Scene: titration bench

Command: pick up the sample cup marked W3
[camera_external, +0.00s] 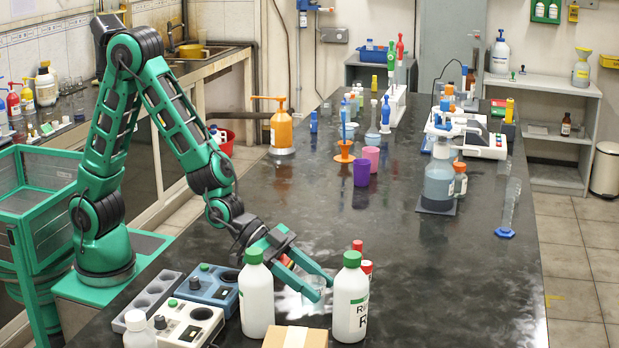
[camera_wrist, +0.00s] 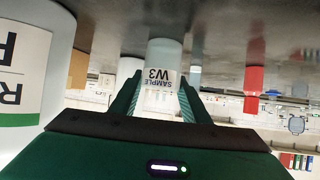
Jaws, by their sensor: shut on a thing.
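The sample cup marked W3 (camera_wrist: 161,76) is between the two fingers of my gripper (camera_wrist: 161,100) in the wrist view, which is upside down. Its white label reads SAMPLE W3. My gripper is shut on it. In the external view my gripper (camera_external: 304,276) reaches down between two white bottles, and the clear cup (camera_external: 316,289) shows partly at its fingertips. I cannot tell whether the cup's base touches the black bench.
White bottles with green caps stand close on the left (camera_external: 257,296) and right (camera_external: 350,300) of my gripper. A cardboard box (camera_external: 295,337) is in front, red-capped bottles (camera_external: 366,268) behind. Instruments (camera_external: 211,288) stand left. The bench (camera_external: 440,270) is clear to the right.

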